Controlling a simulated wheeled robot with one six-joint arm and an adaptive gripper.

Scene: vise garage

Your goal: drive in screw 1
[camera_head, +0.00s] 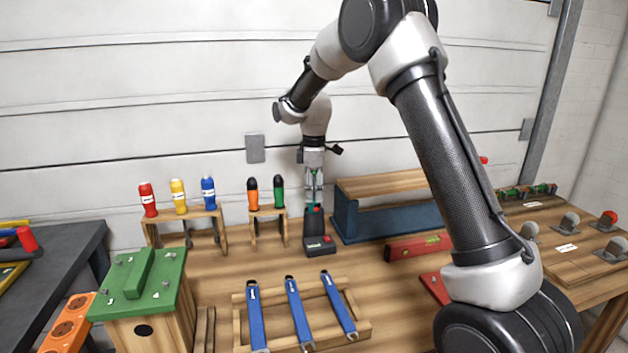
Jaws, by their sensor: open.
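A green-topped wooden box (138,283), like a birdhouse, stands at the front left. Several small grey screws stand up from its top, and small white marks lie beside some of them. The marks are too small to read, so I cannot tell which is screw 1. A teal and black power driver (317,240) stands upright on its wide dark base at the back middle of the bench. My gripper (314,200) points down at the top of the driver, with its jaws open. I cannot tell whether the fingers touch it.
Screwdrivers stand in two wooden racks (188,215) left of the driver. Blue wrenches (300,312) lie in a wooden holder in front. A blue toolbox (385,219) and a red level (418,246) are to the right. Bare bench (225,268) lies between.

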